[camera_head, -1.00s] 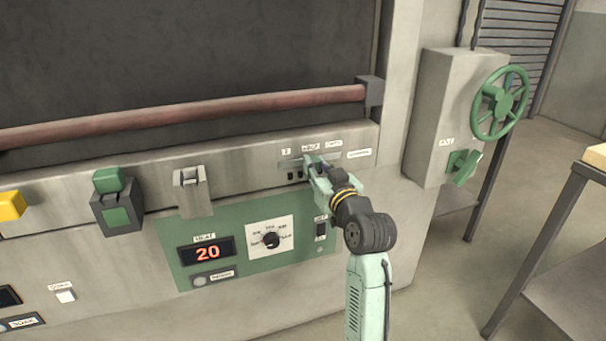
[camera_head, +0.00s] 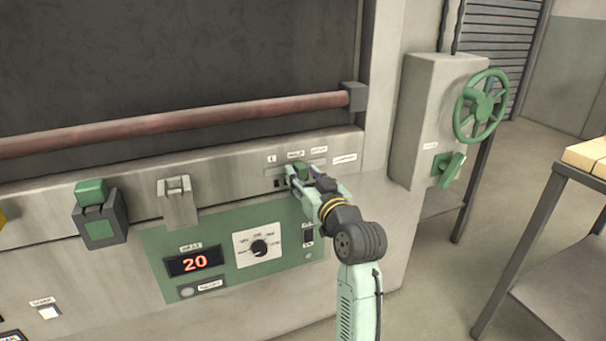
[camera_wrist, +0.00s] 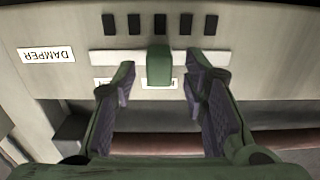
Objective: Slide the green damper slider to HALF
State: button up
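The green damper slider (camera_head: 301,168) stands in its slot on the oven's front panel, below the middle of three labels. In the wrist view, which is upside down, the slider (camera_wrist: 160,66) covers part of the middle label. My gripper (camera_head: 306,178) is at the slider. In the wrist view the fingers of my gripper (camera_wrist: 159,72) are spread, one on each side of the slider, with a gap on both sides. The DAMPER label (camera_wrist: 47,55) lies to the left there. The label at the other end of the slot is hidden by a finger.
A reddish bar (camera_head: 180,122) runs across the oven above the slot. A box with a green handwheel (camera_head: 481,106) and a green lever (camera_head: 451,168) stands to the right. Below the slot is a green panel with a dial (camera_head: 259,248) and display (camera_head: 193,262).

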jog(key=v, duration=1.1)
jog(key=shift+r, duration=0.15)
